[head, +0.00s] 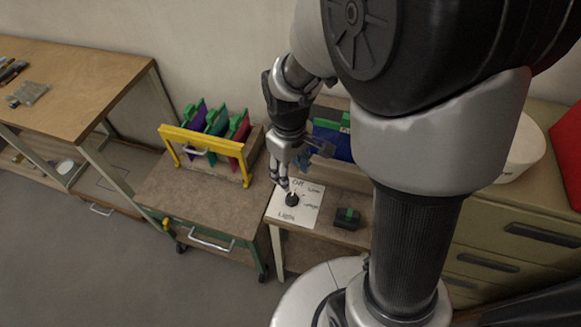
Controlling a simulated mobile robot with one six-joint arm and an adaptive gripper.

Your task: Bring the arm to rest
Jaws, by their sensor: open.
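My gripper (286,180) hangs at the end of my arm in the middle of the head view, pointing down. It is open, and I see nothing held in it. Below its fingertips a small black round object (291,199) stands on a white sheet with black writing (304,212). The sheet lies on a small table (330,232). I cannot tell whether the fingertips touch the black object.
A cart (190,205) with a yellow-framed rack (215,142) of purple, green and red panels stands left. A green-and-black block (346,217) lies on the small table. A wooden workbench (75,85) is far left, a drawer cabinet (510,225) right. Grey floor is open at lower left.

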